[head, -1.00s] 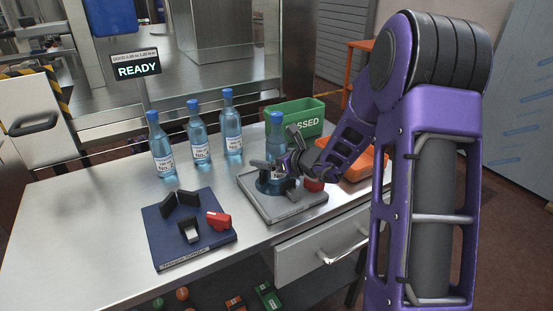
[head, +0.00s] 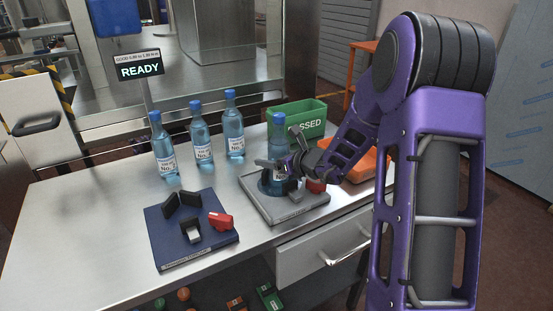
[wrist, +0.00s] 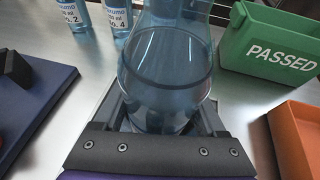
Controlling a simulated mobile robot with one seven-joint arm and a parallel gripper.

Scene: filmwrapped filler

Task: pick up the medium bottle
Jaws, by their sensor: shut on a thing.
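A blue see-through bottle (head: 278,135) with a blue cap stands upright at the grey fixture (head: 292,213). My gripper (head: 281,176) is shut around its lower part. In the wrist view the bottle's body (wrist: 165,60) fills the space between my fingers (wrist: 165,128). Its label is mostly hidden, so I cannot read its number. Three more blue bottles stand in a row behind to the left: a left one (head: 163,148), a middle one (head: 201,137) and a right one (head: 234,127). I cannot tell from the labels which is the medium one.
A blue fixture (head: 170,252) with black blocks and a red clamp (head: 221,221) lies at the front left. A green "PASSED" bin (head: 310,112) and an orange tray (head: 362,165) stand to the right. A READY sign (head: 138,68) stands behind. The table's left part is clear.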

